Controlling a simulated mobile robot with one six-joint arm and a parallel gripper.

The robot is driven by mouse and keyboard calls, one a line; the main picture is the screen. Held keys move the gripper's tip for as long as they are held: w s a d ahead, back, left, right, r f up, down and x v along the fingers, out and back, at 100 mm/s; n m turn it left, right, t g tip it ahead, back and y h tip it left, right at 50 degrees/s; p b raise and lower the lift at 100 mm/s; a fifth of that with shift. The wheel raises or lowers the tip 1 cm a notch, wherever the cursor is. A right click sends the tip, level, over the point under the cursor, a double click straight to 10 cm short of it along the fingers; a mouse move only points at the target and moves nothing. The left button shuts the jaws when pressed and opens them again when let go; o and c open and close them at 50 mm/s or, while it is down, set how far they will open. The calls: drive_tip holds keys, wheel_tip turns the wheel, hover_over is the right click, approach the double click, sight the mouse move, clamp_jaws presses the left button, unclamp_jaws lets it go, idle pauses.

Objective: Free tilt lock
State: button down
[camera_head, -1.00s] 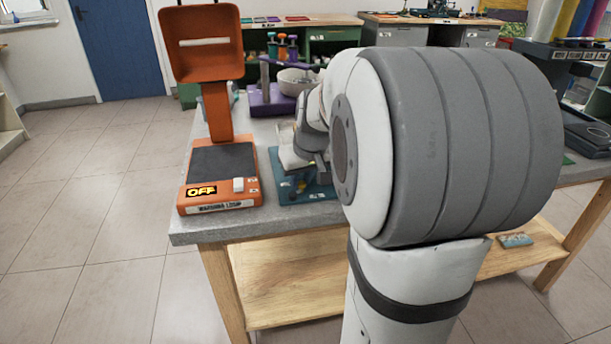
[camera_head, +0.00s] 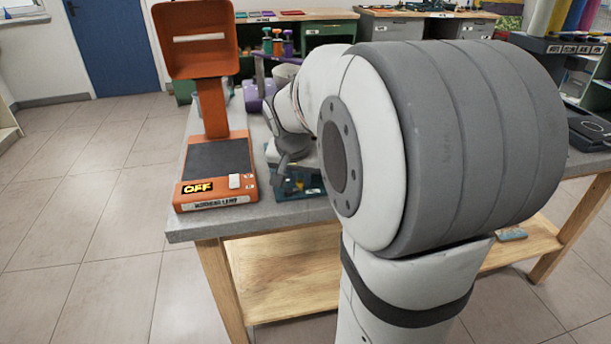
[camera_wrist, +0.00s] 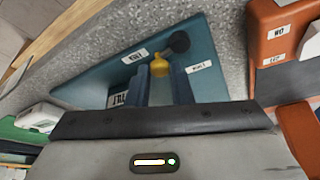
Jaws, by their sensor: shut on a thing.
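A teal fixture (camera_wrist: 105,70) with small white labels lies on the grey worktop, and part of it shows in the head view (camera_head: 300,192). In the wrist view a yellow lever piece (camera_wrist: 159,66) with a dark round knob (camera_wrist: 179,42) stands on it, the knob pointing up and right. My gripper (camera_wrist: 161,78) is shut on the yellow piece, one blue-grey finger on each side. The lower part of the piece is hidden between the fingers.
An orange warming lamp (camera_head: 215,190) showing OFF stands just left of the fixture, its hood (camera_head: 195,38) rising high. A purple stand (camera_head: 252,98) is behind. The worktop's (camera_head: 190,235) front edge is close. Floor at left is clear.

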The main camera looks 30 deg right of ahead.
drive_tip(key=shift+s+a+f+m, duration=0.15)
drive_tip(key=shift+m, duration=0.35)
drive_tip(key=shift+s, duration=0.1)
drive_tip(key=c, duration=1.3)
unclamp_jaws()
drive_tip(key=shift+r, duration=0.2)
drive_tip(key=shift+r+h, duration=0.25)
drive_tip(key=shift+h, duration=0.05)
drive_tip(key=p+v, duration=0.1)
drive_tip(key=v, duration=0.6)
drive_tip(key=shift+r, duration=0.1)
